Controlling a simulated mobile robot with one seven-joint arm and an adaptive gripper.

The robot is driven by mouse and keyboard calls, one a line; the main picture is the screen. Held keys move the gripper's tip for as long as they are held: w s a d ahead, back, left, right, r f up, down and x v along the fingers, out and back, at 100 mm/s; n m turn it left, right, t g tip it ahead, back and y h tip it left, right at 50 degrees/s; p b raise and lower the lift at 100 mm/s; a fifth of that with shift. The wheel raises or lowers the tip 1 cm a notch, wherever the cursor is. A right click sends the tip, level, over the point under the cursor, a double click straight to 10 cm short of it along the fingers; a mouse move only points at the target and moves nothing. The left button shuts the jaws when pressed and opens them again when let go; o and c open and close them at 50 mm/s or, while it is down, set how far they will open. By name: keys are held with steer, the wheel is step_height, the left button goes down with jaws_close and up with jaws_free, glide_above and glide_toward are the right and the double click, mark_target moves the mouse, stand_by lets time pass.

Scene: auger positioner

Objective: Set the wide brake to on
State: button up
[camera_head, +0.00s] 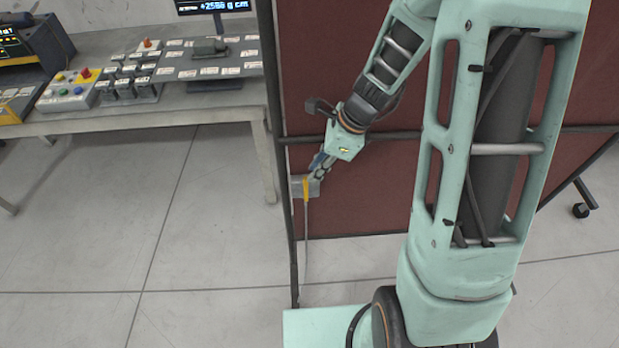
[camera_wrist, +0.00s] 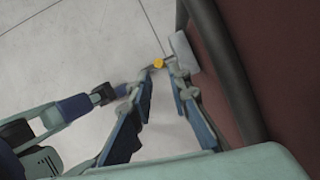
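My gripper (camera_head: 314,178) is at the dark red partition, pointing down, right of the workbench. In the wrist view its two fingertips (camera_wrist: 164,75) are apart. A yellow-topped tool (camera_head: 306,188) with a thin grey shaft hangs upright beside a grey holder box (camera_head: 296,187). In the wrist view the yellow top (camera_wrist: 158,63) is just beyond and between the fingertips, left of the box (camera_wrist: 184,51); contact is unclear. The bench carries a switch box (camera_head: 128,80) with several dark switches and a labelled panel (camera_head: 207,60). Labels are too small to identify the wide brake.
A box with coloured buttons (camera_head: 70,90) and a black-and-yellow device (camera_head: 25,55) stand on the workbench (camera_head: 190,113), left of my arm. A display (camera_head: 213,6) stands behind. The dark partition post (camera_head: 279,150) lies between bench and gripper. The floor left is clear.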

steer(key=shift+v, duration=2)
steer(key=shift+s, duration=0.1)
